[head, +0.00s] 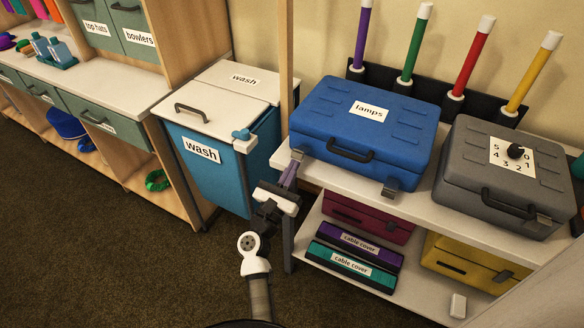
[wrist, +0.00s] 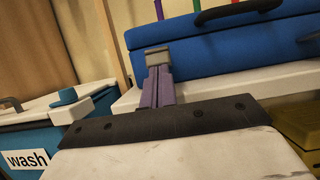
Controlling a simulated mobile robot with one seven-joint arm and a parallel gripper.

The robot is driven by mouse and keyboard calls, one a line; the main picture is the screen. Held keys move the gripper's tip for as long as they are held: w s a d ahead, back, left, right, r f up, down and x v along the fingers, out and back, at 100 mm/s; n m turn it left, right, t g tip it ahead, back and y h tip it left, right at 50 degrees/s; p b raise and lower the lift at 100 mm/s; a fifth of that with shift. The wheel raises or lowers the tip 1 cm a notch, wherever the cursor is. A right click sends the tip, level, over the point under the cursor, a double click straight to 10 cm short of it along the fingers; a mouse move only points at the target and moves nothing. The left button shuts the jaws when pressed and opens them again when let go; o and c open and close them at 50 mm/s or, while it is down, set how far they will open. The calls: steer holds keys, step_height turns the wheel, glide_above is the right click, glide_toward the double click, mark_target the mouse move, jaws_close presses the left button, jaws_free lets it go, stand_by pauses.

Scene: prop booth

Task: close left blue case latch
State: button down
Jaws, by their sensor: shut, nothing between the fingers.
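The blue case (head: 330,125), labelled "lamps", lies flat with its lid down on the upper shelf. In the wrist view the case (wrist: 205,45) fills the upper right. Its left latch (wrist: 157,55) is a small grey piece on the front near the left corner, directly beyond my fingertips. My gripper (head: 291,172) has purple fingers, pressed together and empty. In the wrist view the fingers (wrist: 158,80) point at the latch and overlap its lower part; I cannot tell whether they touch. The right latch (head: 391,187) shows at the case's front right. The left latch's exact position is unclear.
A blue "wash" bin (head: 215,165) stands close left of my gripper. A grey case (head: 490,200) with a dial sits right of the blue case. The white upper shelf (head: 425,205) edge runs just below the cases. Coloured tubes (head: 412,45) stand behind.

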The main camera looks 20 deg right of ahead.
mark_target(294, 151)
step_height(294, 151, up, 2)
steer(key=shift+r, duration=0.15)
steer(key=r, duration=0.2)
steer(key=d+r+p, duration=0.1)
steer(key=shift+w+r, duration=0.3)
steer(key=shift+w, duration=0.05)
steer(key=shift+w+d+r, duration=0.3)
steer(key=shift+d+r, duration=0.1)
steer(key=shift+r, duration=0.15)
steer(key=shift+a+p, duration=0.1)
steer(key=shift+p, duration=0.2)
stand_by(0.9)
